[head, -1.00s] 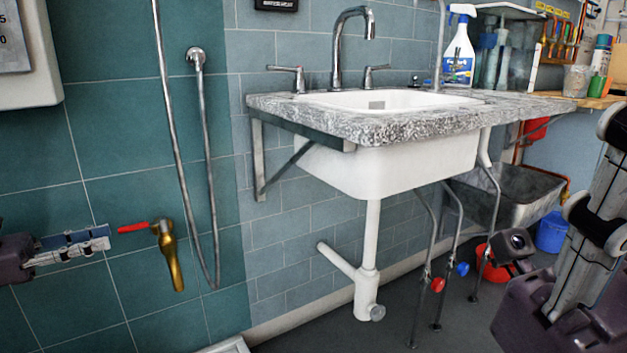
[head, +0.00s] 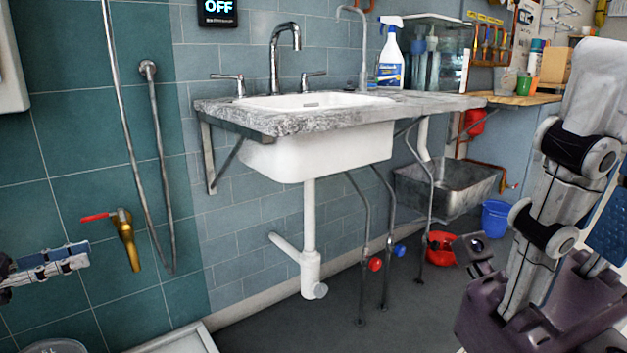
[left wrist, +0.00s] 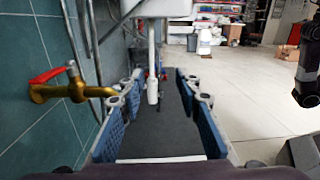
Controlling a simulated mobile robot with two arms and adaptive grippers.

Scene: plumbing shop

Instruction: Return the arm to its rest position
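My left gripper (head: 78,257) is at the left edge of the head view, level and in front of the green tiled wall. In the left wrist view its blue-padded fingers (left wrist: 160,90) stand wide apart with nothing between them. A brass tap with a red lever (head: 122,235) is on the wall just beyond and above the fingertips. The tap also shows in the left wrist view (left wrist: 72,88), left of the fingers and apart from them. My right gripper (head: 590,150) points upward close to the head camera at the right. Its finger spacing is unclear.
A white sink (head: 318,150) in a stone counter (head: 440,105) projects from the wall, with a drain pipe below. A hose (head: 160,170) hangs on the tiles. Floor beyond is open.

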